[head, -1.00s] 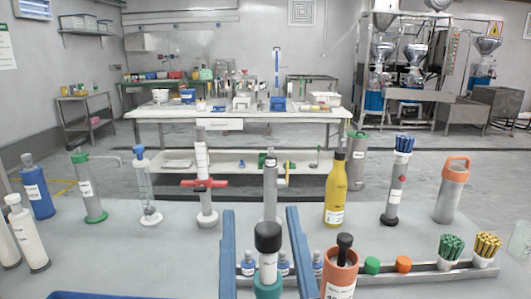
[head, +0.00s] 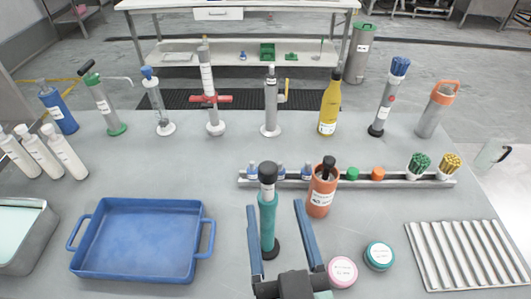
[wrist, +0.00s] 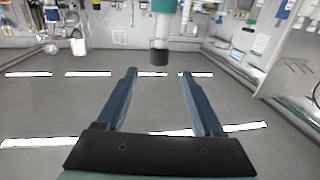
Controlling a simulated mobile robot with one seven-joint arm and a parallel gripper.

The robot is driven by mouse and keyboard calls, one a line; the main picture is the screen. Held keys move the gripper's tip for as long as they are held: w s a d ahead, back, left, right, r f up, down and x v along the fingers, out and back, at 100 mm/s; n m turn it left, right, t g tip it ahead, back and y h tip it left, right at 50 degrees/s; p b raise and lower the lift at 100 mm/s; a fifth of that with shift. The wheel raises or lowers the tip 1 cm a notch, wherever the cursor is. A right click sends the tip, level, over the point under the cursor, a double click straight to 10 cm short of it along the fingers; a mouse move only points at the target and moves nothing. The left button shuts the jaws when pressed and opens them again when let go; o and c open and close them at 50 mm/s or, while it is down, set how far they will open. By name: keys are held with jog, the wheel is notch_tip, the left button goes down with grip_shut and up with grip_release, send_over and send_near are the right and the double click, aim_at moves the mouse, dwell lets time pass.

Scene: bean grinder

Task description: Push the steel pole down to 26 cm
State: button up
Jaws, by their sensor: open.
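A slim upright pole (head: 268,190) stands near the table's front middle. It has a black cap, a short pale tube with a label, a teal sleeve (head: 268,222) and a black foot. The label is too small to read, and I take this as the steel pole. My gripper (head: 275,205) is open and empty; in the head view its blue fingers show on either side of the teal sleeve. In the wrist view the pole hangs upside down in the picture, its black cap (wrist: 159,57) beyond the fingertips (wrist: 157,72) and apart from them.
An orange cup (head: 322,195) and a rail (head: 400,182) stand right of the pole. Two round tins (head: 343,271) lie at front right, near a ribbed tray (head: 465,258). A blue tray (head: 140,245) is at left. Several tall tubes and bottles line the back.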

aim_at(266, 163)
jog(key=w, duration=0.4)
jog(key=w+a+p, duration=0.1)
jog(key=w, duration=0.2)
jog(key=w+a+p, duration=0.1)
jog(key=w, duration=0.3)
jog(key=shift+w, duration=0.3)
jog(key=shift+d, duration=0.1)
grip_shut()
dwell(0.9)
